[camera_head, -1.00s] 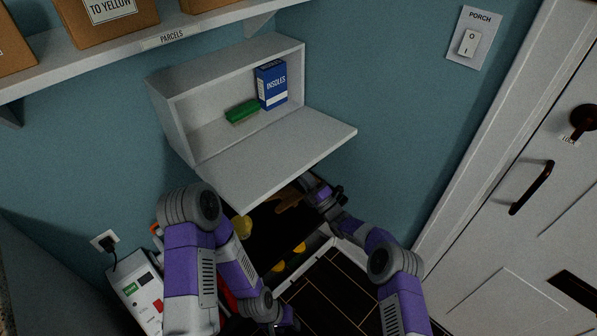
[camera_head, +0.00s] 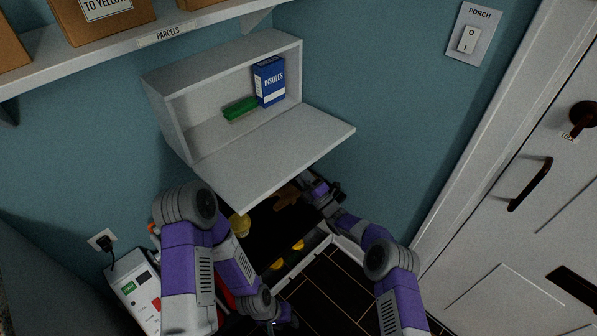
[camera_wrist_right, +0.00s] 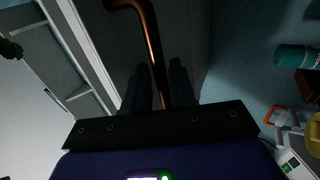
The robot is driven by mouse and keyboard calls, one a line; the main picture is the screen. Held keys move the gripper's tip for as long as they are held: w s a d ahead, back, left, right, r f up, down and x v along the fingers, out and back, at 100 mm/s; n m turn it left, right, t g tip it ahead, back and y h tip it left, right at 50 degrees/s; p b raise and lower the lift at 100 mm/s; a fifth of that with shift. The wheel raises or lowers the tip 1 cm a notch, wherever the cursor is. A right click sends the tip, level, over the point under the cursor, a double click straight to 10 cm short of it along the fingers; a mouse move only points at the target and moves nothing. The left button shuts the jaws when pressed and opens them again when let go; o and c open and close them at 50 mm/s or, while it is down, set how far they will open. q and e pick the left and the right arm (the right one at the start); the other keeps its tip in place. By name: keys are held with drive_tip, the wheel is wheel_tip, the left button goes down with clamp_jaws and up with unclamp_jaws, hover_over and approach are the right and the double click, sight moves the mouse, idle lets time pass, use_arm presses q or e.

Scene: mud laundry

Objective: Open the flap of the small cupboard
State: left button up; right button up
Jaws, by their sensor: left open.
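The small white wall cupboard (camera_head: 170,110) has its flap (camera_head: 275,160) lowered, standing out roughly level from its bottom edge. Inside are a blue insoles box (camera_head: 269,82) and a green brush (camera_head: 241,108). My right gripper (camera_head: 335,191) is below the flap's right part, its fingers hard to make out there. In the right wrist view a copper-coloured bar handle (camera_wrist_right: 150,38) runs down between the dark fingers of my right gripper (camera_wrist_right: 160,82); whether they press on it is unclear. My left gripper (camera_head: 286,322) is open, low at the bottom, well below the flap and partly hidden by my arm.
A parcels shelf (camera_head: 170,36) with boxes is above the cupboard. Below the flap is a dark bench or tray area (camera_head: 265,235) with yellow items. A white machine (camera_head: 135,287) stands at lower left. A white door (camera_head: 520,210) is at right.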

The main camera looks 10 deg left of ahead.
drive_tip(key=shift+d, duration=0.15)
drive_tip(key=p+v, duration=0.2)
drive_tip(key=v, duration=0.5)
drive_tip(key=shift+s+d+f, duration=0.15)
idle(0.4)
